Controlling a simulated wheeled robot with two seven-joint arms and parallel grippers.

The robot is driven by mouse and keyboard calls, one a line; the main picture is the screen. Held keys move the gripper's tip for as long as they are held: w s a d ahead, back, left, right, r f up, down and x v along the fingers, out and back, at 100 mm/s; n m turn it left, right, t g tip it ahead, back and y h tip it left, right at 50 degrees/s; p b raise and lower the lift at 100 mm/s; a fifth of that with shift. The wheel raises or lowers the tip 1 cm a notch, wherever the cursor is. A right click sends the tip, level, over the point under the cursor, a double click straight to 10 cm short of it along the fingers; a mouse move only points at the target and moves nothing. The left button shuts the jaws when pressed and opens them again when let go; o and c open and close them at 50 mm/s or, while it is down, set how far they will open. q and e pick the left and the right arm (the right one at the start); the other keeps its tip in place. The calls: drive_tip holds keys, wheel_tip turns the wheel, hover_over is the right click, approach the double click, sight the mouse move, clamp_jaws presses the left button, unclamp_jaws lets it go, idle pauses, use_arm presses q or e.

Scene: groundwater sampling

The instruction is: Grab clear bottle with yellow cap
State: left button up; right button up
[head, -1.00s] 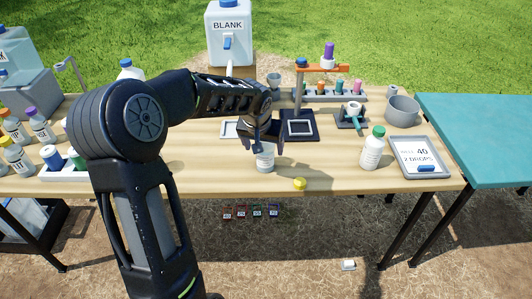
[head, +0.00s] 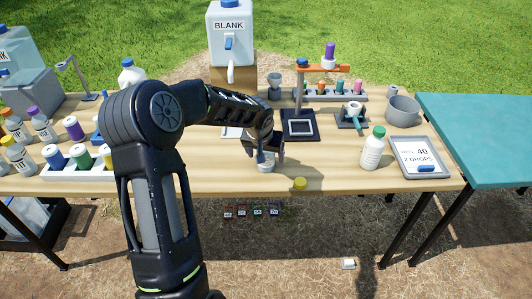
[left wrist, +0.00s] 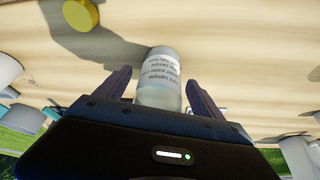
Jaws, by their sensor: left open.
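A clear, labelled bottle (head: 266,167) stands near the middle of the table's front part, with no cap visible on it. A yellow cap (head: 299,183) lies apart on the table, to the right of the bottle and nearer the front edge. My left gripper (head: 268,155) is open, with its fingers at the bottle and hiding much of it. In the left wrist view the bottle (left wrist: 160,78) is between the two spread fingers, with gaps on both sides; the yellow cap (left wrist: 80,14) is at the upper left. My right gripper is not in view.
A white bottle with a green cap (head: 373,149) and a grey tray (head: 436,182) stand to the right. A dark square pad (head: 301,126) lies behind the gripper. Several bottles stand at the left, some in a white rack (head: 62,173). The front strip around the cap is clear.

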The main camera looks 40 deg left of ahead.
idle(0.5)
use_arm(q)
drive_tip(key=c, duration=1.5)
